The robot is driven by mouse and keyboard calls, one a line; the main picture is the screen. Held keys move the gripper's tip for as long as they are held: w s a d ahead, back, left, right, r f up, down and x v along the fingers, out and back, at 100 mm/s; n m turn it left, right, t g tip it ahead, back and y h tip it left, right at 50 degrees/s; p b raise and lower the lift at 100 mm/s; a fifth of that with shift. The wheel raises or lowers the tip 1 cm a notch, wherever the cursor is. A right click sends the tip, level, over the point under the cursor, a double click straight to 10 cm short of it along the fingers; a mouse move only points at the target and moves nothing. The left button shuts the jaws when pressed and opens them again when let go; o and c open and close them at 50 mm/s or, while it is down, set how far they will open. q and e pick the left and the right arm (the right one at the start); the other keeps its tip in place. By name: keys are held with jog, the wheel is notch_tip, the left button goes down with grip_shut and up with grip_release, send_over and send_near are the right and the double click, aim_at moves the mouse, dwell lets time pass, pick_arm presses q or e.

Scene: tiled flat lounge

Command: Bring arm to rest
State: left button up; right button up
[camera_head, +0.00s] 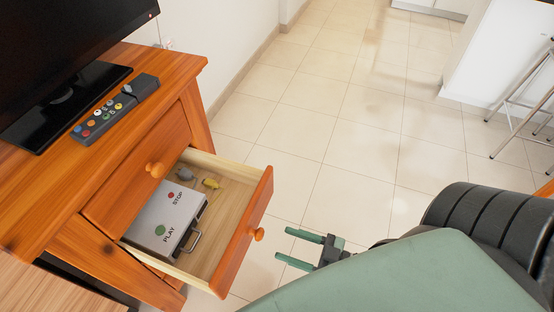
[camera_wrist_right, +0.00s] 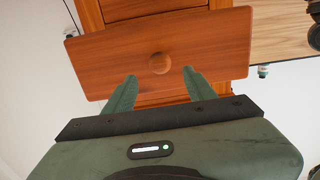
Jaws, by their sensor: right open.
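My right gripper (camera_head: 300,248) is open and empty, with its two green fingers apart. It is to the right of the open drawer (camera_head: 248,222), clear of its front in the head view. In the right wrist view the gripper (camera_wrist_right: 155,88) faces the drawer front (camera_wrist_right: 205,45), with the round wooden knob (camera_wrist_right: 159,64) showing between and beyond the fingers. The knob also shows in the head view (camera_head: 258,234). My green and black right arm (camera_head: 420,275) fills the lower right. My left gripper is not in view.
The open drawer holds a grey box with STOP and PLAY buttons (camera_head: 165,217) and small yellow and grey items. The wooden cabinet (camera_head: 180,68) bears a television (camera_head: 60,60) and a remote control (camera_head: 115,108). A stool (camera_head: 522,105) stands far right. The tiled floor (camera_head: 345,140) between is clear.

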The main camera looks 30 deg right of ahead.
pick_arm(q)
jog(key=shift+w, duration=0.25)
pick_arm(e)
jog(key=shift+s+d, duration=0.2)
jog(key=shift+s, duration=0.1)
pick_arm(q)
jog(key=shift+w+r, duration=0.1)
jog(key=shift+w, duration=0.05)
